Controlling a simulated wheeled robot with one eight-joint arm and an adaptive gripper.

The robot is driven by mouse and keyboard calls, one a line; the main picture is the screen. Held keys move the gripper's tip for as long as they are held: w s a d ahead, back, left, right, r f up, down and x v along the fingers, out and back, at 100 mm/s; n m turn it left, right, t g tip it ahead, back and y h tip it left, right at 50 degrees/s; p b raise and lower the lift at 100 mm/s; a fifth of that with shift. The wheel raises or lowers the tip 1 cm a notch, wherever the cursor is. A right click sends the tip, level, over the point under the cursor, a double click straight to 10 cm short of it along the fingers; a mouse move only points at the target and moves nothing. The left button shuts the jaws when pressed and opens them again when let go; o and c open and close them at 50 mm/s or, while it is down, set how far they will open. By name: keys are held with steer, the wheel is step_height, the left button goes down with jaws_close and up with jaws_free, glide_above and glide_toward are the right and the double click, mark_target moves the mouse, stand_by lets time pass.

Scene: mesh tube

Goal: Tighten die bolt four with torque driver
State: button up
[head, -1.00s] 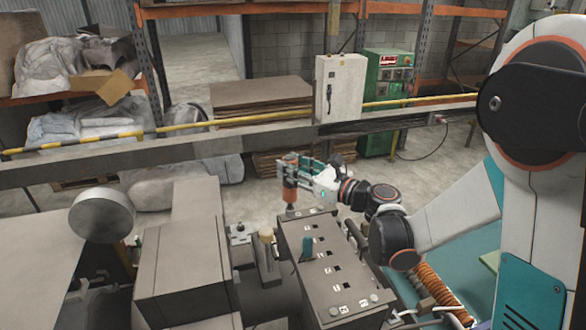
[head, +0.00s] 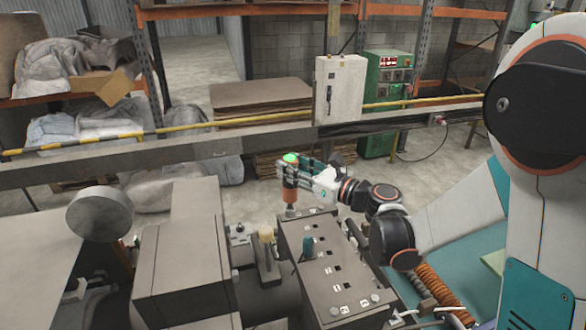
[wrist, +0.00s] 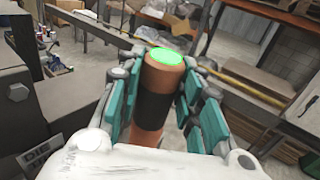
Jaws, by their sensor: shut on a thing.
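My gripper (head: 293,178) is shut on the torque driver (head: 290,196), which has an orange body with a black band. The driver is upright over the far left corner of the grey die block (head: 325,272). Its top cap glows green, also clear in the wrist view (wrist: 166,56). Teal finger pads clasp the driver from both sides there. Its lower tip meets the block's far end, where the bolt under it is hidden. Two bolt heads show at the near end, one on the left (head: 335,311) and one on the right (head: 375,298).
A teal-handled piece (head: 308,246) stands by the block's left edge. A cream knob (head: 267,236) rises farther left, beside large grey machine housings (head: 185,255). A grey rail (head: 130,165) crosses behind.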

steer(key=shift+r, duration=0.1)
steer(key=shift+r+p, duration=1.7)
steer(key=shift+r, duration=1.25)
